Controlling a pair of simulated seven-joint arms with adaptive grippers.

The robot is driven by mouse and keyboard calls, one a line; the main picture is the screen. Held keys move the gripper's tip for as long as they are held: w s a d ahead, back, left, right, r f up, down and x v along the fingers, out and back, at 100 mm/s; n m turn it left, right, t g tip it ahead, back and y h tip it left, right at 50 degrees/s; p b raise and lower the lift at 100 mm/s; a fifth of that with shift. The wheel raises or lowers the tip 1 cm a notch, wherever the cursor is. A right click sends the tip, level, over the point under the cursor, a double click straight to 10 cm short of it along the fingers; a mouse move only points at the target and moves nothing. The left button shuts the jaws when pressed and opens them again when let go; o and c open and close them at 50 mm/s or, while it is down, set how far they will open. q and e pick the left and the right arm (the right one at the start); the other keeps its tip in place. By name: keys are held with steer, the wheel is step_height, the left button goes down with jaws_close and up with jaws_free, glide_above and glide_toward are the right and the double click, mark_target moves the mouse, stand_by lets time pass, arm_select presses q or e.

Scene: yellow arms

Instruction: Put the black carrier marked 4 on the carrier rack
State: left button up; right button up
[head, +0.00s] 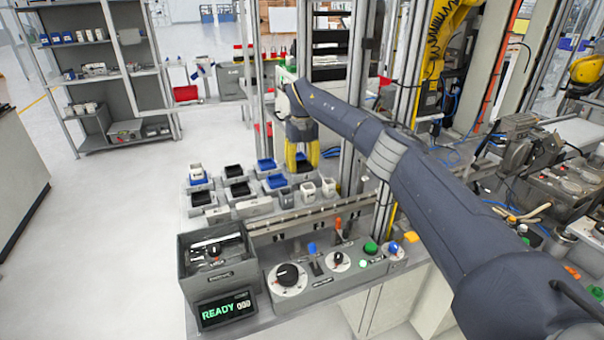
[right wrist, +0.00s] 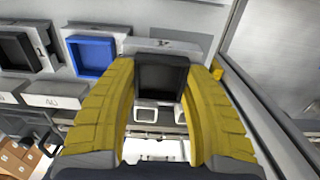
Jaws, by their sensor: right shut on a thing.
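My right gripper (head: 302,163) reaches down over the back right of the bench, its yellow fingers pointing downward. In the right wrist view the gripper (right wrist: 160,85) is shut on a black square carrier (right wrist: 160,78), with one finger on each side. No number can be read on this carrier. In the head view it is mostly hidden by the fingers. Other black carriers (head: 240,189) and blue carriers (head: 276,181) sit in grey holders on the bench. I cannot tell for sure which fixture is the carrier rack. My left gripper is not in view.
White cups (head: 308,188) stand close in front of the gripper, by a long metal rail (head: 310,215). A grey bin (head: 214,262), a READY display (head: 225,308) and a control panel with knobs (head: 290,278) fill the bench front. Upright posts stand behind the arm.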

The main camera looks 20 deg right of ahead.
mark_target(302, 173)
steer(key=shift+f, duration=1.65)
steer(key=shift+f, duration=0.15)
steer(key=o, duration=1.4)
step_height(302, 173, up, 12)
steer(key=shift+r, duration=0.1)
